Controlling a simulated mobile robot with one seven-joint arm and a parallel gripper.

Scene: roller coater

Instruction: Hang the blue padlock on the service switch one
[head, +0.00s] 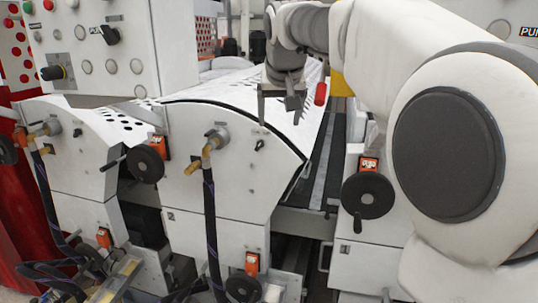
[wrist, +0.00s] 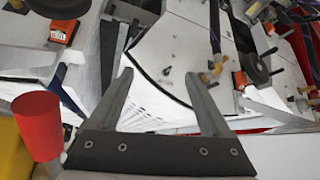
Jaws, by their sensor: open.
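My gripper (head: 279,112) hangs above the white perforated roller cover in the head view, with its fingers pointing down. In the wrist view my gripper (wrist: 160,78) is open, with nothing between its two grey fingers. I see no blue padlock in either view. No label reads as service switch one. I cannot tell whether either is the named switch.
White machine housings (head: 225,180) carry black handwheels (head: 146,163) with orange indicators, brass fittings (head: 207,150) and dark hoses. A red cylinder (wrist: 38,122) stands close to my gripper, near a yellow part. A dark conveyor strip (head: 328,150) runs between the housings. My arm covers the right side.

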